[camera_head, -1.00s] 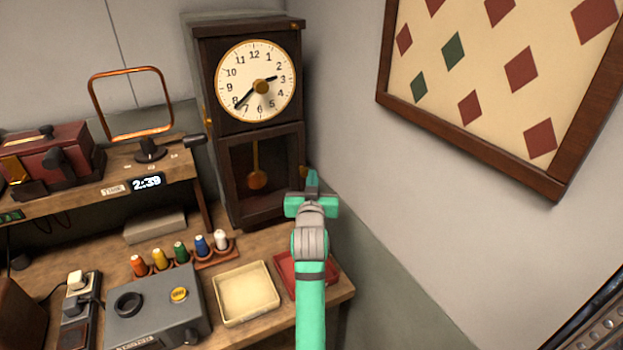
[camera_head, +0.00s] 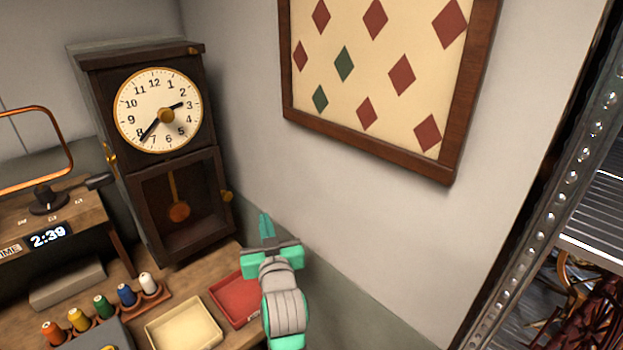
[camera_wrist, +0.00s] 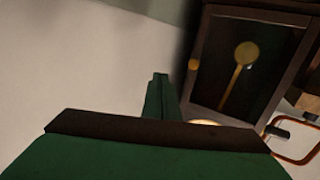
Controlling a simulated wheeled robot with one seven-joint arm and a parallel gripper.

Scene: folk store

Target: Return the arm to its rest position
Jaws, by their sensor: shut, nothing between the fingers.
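My gripper (camera_head: 266,228) is green with a grey wrist. It is shut and empty, held above the right end of the workbench, to the right of the clock in the head view. In the wrist view my gripper (camera_wrist: 160,95) shows its fingers together, pointing toward the pale wall. The dark wooden clock (camera_head: 93,75) stands at the back corner of the bench. Its lower case with the pendulum also shows in the wrist view (camera_wrist: 246,52). My arm runs down out of the bottom of the head view.
A red tray (camera_head: 222,290) and a cream tray (camera_head: 152,332) lie on the bench below my gripper. A spool rack (camera_head: 163,297) holds several coloured spools. A framed diamond panel (camera_head: 330,139) hangs on the right wall. A metal shelf (camera_head: 560,190) stands at far right.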

